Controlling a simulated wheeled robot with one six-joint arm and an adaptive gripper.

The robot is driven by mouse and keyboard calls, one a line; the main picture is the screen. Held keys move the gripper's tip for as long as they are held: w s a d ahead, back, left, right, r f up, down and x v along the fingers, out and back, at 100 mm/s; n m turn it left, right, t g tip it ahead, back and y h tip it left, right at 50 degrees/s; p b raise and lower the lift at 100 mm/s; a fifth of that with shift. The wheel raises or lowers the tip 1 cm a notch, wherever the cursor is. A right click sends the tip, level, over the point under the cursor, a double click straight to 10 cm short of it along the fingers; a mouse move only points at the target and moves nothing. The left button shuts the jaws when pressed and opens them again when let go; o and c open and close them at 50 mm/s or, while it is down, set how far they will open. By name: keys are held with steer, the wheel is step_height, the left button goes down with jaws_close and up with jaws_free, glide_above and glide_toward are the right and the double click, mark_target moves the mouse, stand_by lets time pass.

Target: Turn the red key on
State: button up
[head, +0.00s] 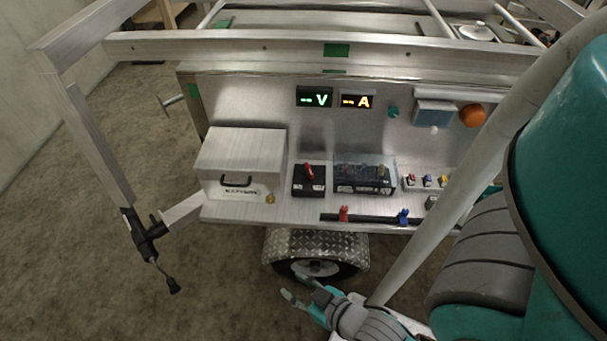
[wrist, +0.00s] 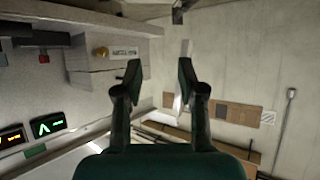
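The red key (head: 309,172) sits on top of a small black switch box (head: 309,188) on the trailer's shelf, just right of the silver box. In the wrist view, which looks upside down, a small red part (wrist: 43,58) shows by a black block at the left; I cannot tell for sure that it is the key. My gripper (head: 297,289) is low in front of the shelf, near the wheel, apart from the key. In the wrist view my gripper (wrist: 159,76) has its two fingers spread with nothing between them.
A silver box (head: 240,160) with a black handle stands left of the switch box. A clear-covered fuse block (head: 364,176) stands to its right. A black bar (head: 372,219) with red and blue knobs runs along the shelf's front. Displays (head: 314,98) glow on the panel. A wheel fender (head: 315,245) is below.

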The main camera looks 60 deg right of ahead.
steer(key=w+d+f+m+g, duration=0.2)
steer(key=w+d+f, duration=0.1)
steer(key=w+d, duration=0.35)
steer(key=m+g, duration=0.4)
steer(key=g, duration=0.2)
glide_toward(311, 173)
steer(key=x, duration=0.9)
steer(key=shift+w, duration=0.1)
steer(key=shift+g, duration=0.3)
jaws_close()
